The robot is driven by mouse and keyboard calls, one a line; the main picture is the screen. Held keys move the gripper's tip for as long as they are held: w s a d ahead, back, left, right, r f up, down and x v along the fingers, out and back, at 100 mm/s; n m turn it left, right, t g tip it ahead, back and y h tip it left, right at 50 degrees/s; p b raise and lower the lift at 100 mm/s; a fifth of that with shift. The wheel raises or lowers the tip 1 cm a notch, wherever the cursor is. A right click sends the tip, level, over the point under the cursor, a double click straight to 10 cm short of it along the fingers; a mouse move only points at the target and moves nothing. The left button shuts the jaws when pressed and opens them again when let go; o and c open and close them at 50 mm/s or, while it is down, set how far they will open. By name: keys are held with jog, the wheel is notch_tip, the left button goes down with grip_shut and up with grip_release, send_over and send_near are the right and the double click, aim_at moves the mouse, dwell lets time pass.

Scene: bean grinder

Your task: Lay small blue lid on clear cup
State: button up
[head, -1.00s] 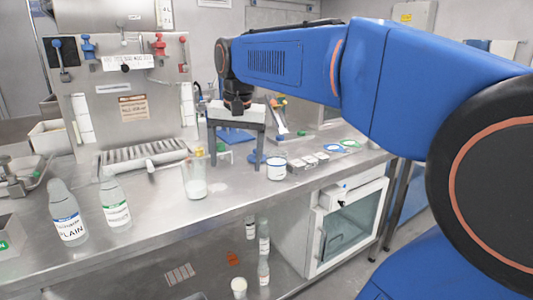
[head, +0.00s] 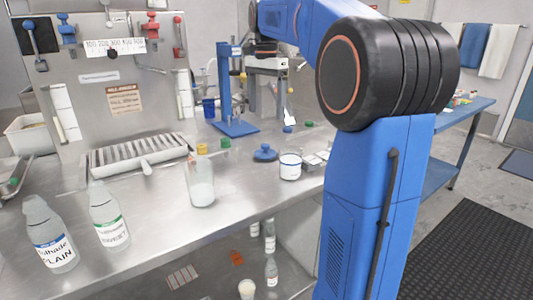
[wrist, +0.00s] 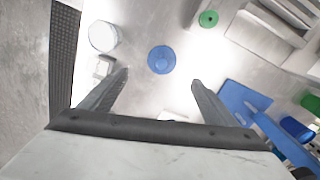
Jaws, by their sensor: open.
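The small blue lid (head: 265,152) lies knob up on the steel counter. In the wrist view the lid (wrist: 161,60) shows just beyond and between the fingertips of my gripper (wrist: 160,82), which is open and empty above the counter. In the head view my arm hides part of the area right of the cup.
A taller glass jar (head: 200,184) with white contents stands to the left, with yellow (head: 202,149) and green (head: 225,143) lids behind it. A blue stand (head: 237,127) is at the back. Two labelled bottles (head: 110,217) are front left.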

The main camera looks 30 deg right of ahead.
send_over(266, 144)
jog(key=f, duration=0.5)
jog(key=s+f, duration=0.1)
jog(key=f, duration=0.2)
jog(key=shift+a+f, duration=0.1)
jog(key=shift+a, duration=0.25)
jog(key=shift+w+d+f, duration=0.1)
jog(key=shift+w+f, duration=0.1)
jog(key=shift+f, duration=1.3)
jog(key=shift+w+d+f, duration=0.1)
jog(key=shift+w+f, duration=0.1)
jog(key=shift+f, duration=1.25)
jog(key=shift+c, duration=0.6)
jog(key=c, duration=1)
